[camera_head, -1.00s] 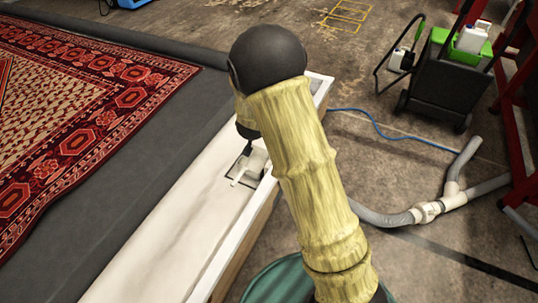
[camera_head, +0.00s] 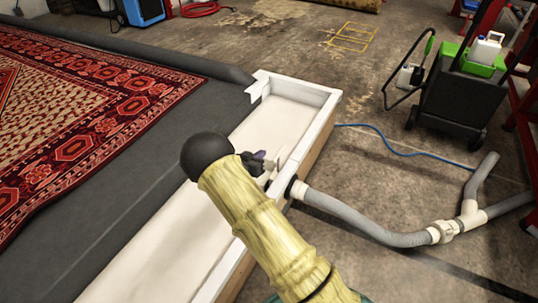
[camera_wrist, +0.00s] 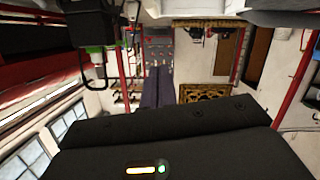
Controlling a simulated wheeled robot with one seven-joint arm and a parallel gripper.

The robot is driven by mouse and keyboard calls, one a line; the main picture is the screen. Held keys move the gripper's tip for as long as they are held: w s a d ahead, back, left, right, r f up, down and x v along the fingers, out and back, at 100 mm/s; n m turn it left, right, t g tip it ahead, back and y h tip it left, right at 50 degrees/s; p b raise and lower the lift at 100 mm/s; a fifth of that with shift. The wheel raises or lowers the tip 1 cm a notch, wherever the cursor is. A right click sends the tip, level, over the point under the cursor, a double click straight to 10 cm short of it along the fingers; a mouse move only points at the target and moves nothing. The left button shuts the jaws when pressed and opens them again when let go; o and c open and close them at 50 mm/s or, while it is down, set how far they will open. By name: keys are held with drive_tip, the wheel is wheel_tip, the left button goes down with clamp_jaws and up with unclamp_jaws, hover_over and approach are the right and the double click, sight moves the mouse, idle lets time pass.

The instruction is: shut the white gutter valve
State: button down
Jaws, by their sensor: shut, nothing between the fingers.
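The white gutter valve (camera_head: 273,166) is in the white gutter, close to its right wall where the grey hose meets it. Only part of it shows, so I cannot tell how its handle is set. My gripper (camera_head: 262,157) is just beyond the dark ball of my arm, at the valve's upper left, and is partly hidden. I cannot tell whether it touches the valve. In the wrist view its dark fingers (camera_wrist: 157,87) are together with nothing between them, and the valve does not show there.
The gutter's white rim (camera_head: 318,118) stands around the valve. A grey hose (camera_head: 365,222) runs right to a white pipe joint (camera_head: 443,232). A patterned rug (camera_head: 75,115) lies left on dark matting. A black cart (camera_head: 455,95) stands at the back right.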

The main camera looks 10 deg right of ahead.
drive_tip(key=w+d+f+b, duration=0.1)
drive_tip(key=w+d+b, duration=0.1)
drive_tip(key=w+d+f+b, duration=0.4)
drive_tip(key=w, duration=0.1)
drive_tip(key=shift+d, duration=0.1)
drive_tip(key=shift+s+d+f+b, duration=0.1)
drive_tip(key=shift+f+b, duration=0.25)
drive_tip(key=shift+f, duration=0.25)
drive_tip(key=shift+f, duration=0.1)
drive_tip(key=shift+s+f, duration=0.1)
drive_tip(key=shift+f, duration=2.7)
